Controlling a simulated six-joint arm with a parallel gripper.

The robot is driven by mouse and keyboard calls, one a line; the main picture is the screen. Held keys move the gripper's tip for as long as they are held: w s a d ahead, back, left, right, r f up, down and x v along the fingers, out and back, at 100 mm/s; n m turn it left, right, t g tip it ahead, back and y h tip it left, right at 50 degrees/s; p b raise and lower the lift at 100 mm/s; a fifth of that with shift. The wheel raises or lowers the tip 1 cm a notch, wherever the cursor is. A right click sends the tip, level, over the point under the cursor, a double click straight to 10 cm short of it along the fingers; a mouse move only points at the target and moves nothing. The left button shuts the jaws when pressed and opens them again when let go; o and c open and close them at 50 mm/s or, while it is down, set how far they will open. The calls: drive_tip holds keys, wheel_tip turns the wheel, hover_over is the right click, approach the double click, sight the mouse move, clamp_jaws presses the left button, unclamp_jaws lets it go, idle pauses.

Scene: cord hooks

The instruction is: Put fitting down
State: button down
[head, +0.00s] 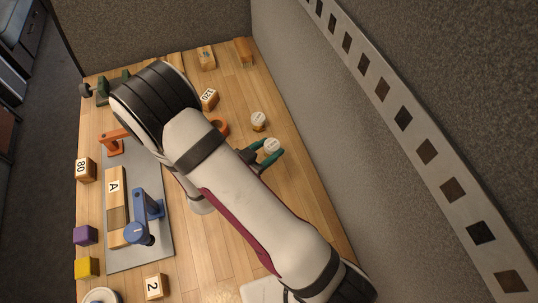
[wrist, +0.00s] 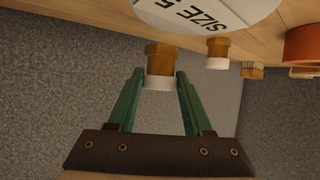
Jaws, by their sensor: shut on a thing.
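A brass fitting with a white end (wrist: 160,65) is between the two green fingers of my gripper (wrist: 157,88) in the wrist view. The fingers are shut on it from both sides. In the head view, the fitting's pale labelled top (head: 272,146) shows between the green fingers of my gripper (head: 268,153), near the right side of the wooden table. I cannot tell whether it touches the table. A second, similar fitting (head: 258,121) stands a little farther back, apart from the held one. It also shows in the wrist view (wrist: 217,52), beyond the gripper.
A grey board (head: 157,256) carries a blue clamp-like part (head: 146,214). A grey wall (head: 310,120) borders the table's right. A white "SIZE 5" label (wrist: 205,8) is partly cut off.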

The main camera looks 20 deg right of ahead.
wheel_tip(320, 180, down, 3)
drive_tip(key=shift+f, duration=0.2)
drive_tip(key=shift+f, duration=0.15)
drive_tip(key=shift+c, duration=1.6)
unclamp_jaws()
